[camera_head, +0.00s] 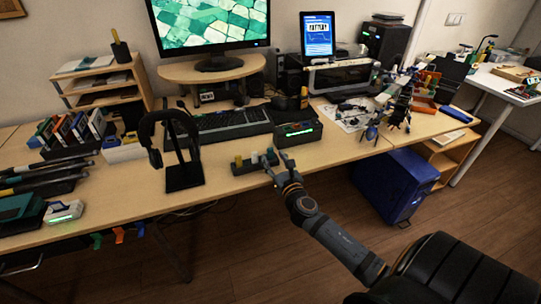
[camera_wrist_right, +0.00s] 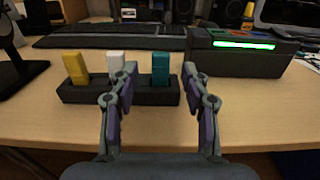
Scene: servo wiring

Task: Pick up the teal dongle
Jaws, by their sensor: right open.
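The teal dongle (camera_wrist_right: 160,69) stands upright in a black holder (camera_wrist_right: 85,95), at the right end of a row with a white dongle (camera_wrist_right: 116,61) and a yellow dongle (camera_wrist_right: 75,69). My right gripper (camera_wrist_right: 158,82) is open, and its fingers appear on either side of the teal dongle in the wrist view. I cannot tell whether either finger touches it. In the head view the right gripper (camera_head: 272,159) is at the right end of the holder, near the table's front edge, and partly covers the teal dongle. My left gripper is not in view.
A black box with a green light (camera_head: 297,133) stands just behind and right of the holder. A keyboard (camera_head: 230,123) lies behind it. A headphone stand (camera_head: 184,177) is to the left. Bare tabletop (camera_head: 330,152) lies to the right.

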